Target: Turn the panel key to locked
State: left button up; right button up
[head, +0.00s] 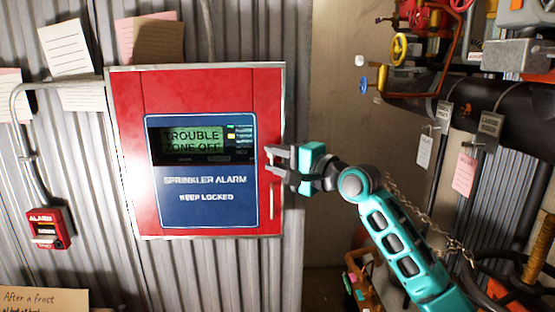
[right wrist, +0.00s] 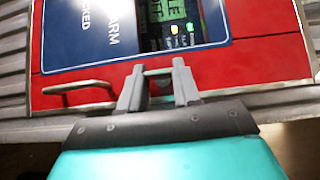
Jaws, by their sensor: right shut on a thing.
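The red alarm panel (head: 125,150) hangs on the corrugated wall, its door closed. Its blue face (head: 205,212) reads "SPRINKLER ALARM" and "KEEP LOCKED", and its green display (head: 193,139) reads "TROUBLE ZONE OFF". My right gripper (head: 271,161) is at the panel's right edge, above the door handle (head: 271,203). In the right wrist view, the right gripper (right wrist: 158,88) is shut on a small grey piece at the door, which looks like the panel key (right wrist: 160,86). The fingers hide most of it, so I cannot tell its turn. My left gripper is out of view.
A red alarm pull box (head: 48,229) is at the lower left. Paper notes (head: 65,47) are on the wall above. Dark pipes with valves, tags (head: 464,174) and a chain crowd the right side, close to my right arm. A plain board (head: 335,120) lies between.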

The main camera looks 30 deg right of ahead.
jog(key=o, duration=1.1)
jog(key=shift+c, duration=0.2)
jog(key=shift+s, duration=0.1)
jog(key=b+v, duration=0.2)
jog(key=v, duration=1)
jog(key=shift+s+d, duration=0.15)
jog(key=shift+s, duration=0.2)
